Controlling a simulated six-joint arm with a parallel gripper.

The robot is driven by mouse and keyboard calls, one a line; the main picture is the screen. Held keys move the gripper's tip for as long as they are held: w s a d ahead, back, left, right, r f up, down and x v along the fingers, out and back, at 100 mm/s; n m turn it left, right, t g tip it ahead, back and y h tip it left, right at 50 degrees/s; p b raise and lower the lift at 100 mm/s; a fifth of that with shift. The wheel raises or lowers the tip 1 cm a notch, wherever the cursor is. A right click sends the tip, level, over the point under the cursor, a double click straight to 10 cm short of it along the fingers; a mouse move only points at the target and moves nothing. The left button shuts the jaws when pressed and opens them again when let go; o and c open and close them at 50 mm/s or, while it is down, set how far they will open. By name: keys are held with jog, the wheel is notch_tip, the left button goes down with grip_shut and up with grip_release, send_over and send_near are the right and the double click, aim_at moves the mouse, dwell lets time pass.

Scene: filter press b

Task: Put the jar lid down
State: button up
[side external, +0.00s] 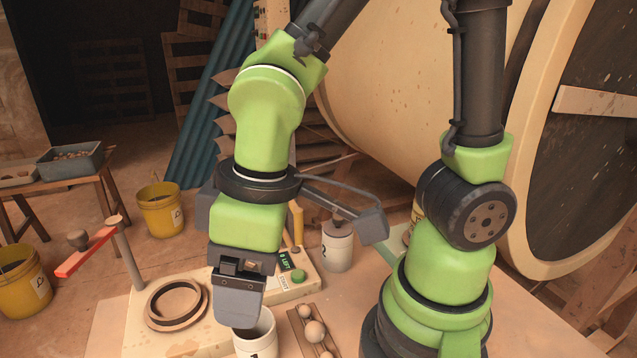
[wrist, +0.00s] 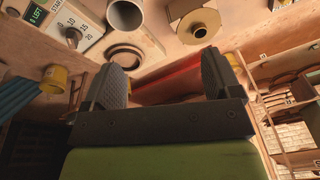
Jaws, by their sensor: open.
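A second pale jar (side external: 258,346) is uncovered with a dark inside, just below and partly behind my gripper. An open round mouth, likely this jar (wrist: 126,15), shows at the top of the wrist view. In the wrist view my gripper (wrist: 165,80) has its two grey fingers well apart, with nothing held between them. I cannot tell how far the fingertips are from the uncovered jar.
A dark ring (side external: 177,305) lies on the press base, left of my gripper. A red lever (side external: 85,252) on a post stands farther left. A tray of round balls (side external: 315,330) lies right of the uncovered jar.

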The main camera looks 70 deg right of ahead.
jog(key=s+d+r+m+t, duration=0.3)
jog(key=d+r+m+t, duration=0.2)
jog(key=d+r+m, duration=0.3)
notch_tip(320, 180, up, 3)
jog(key=shift+s+d+m, duration=0.3)
jog(key=shift+s+d, duration=0.1)
jog(key=shift+d, duration=0.5)
